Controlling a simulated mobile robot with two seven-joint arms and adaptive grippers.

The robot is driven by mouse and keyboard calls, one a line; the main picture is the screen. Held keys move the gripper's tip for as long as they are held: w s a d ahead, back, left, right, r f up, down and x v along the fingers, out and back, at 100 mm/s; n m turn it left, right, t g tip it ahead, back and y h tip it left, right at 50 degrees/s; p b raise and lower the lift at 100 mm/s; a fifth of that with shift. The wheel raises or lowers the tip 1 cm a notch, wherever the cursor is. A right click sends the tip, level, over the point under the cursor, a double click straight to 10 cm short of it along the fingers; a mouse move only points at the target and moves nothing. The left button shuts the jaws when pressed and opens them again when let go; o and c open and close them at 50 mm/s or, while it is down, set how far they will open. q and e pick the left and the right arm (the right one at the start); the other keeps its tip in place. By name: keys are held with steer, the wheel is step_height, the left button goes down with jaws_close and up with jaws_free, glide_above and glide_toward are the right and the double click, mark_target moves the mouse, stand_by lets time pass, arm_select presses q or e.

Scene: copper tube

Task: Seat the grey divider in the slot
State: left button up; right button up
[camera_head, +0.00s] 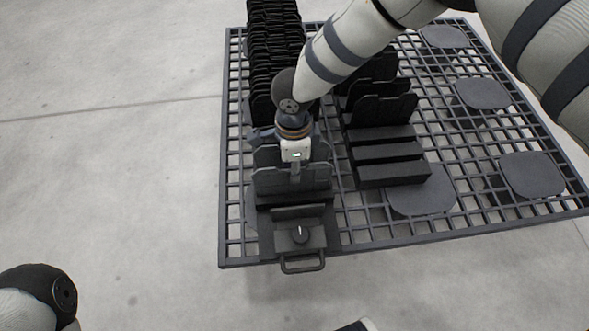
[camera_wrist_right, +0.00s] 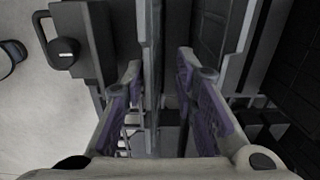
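A dark grey divider (camera_head: 285,183) with cut corners stands upright in a black holder (camera_head: 275,201) on the left side of the rack. Whether its lower edge is in the slot is hidden. My right gripper (camera_head: 295,176) reaches down over the divider's top edge. In the right wrist view a thin grey plate, seemingly this divider (camera_wrist_right: 150,60), is seen edge-on between the two purple-padded fingers (camera_wrist_right: 158,78). The fingers are apart, with a clear gap on the plate's right side and the left fingertip close to it. My left gripper is out of view.
A handle (camera_head: 302,267) and a knobbed block (camera_head: 300,236) are in front of the holder. Several black plates (camera_head: 275,50) stand in a row behind. A second black slotted holder (camera_head: 390,174) is to the right. The grid rack (camera_head: 480,213) carries flat round pads (camera_head: 530,175).

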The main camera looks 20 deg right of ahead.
step_height(320, 180, up, 9)
steer(key=p, duration=0.2)
steer(key=s+d+f+n+g+h, duration=0.1)
steer(key=s+d+f+n, duration=0.3)
steer(key=s, duration=0.6)
steer(key=s+d+f+n+g+h, duration=0.1)
steer(key=s+f+n, duration=0.45)
steer(key=s, duration=0.55)
steer(key=s+d+f+n+h, duration=0.1)
steer(key=s+d+f+n, duration=0.2)
steer(key=s+f, duration=0.5)
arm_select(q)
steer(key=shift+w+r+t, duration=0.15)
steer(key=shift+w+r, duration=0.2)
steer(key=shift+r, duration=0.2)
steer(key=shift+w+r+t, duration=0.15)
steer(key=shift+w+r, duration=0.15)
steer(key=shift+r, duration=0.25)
arm_select(e)
steer(key=s+r+n+g+y, duration=0.1)
steer(key=s+r+n+g, duration=0.2)
steer(key=s, duration=1.2)
steer(key=s+r+n+g+y, duration=0.2)
steer(key=s+r+n, duration=0.3)
steer(key=s+r, duration=0.5)
steer(key=s+g, duration=0.1)
steer(key=s, duration=0.4)
steer(key=shift+a, duration=0.3)
steer(key=shift+n, duration=0.25)
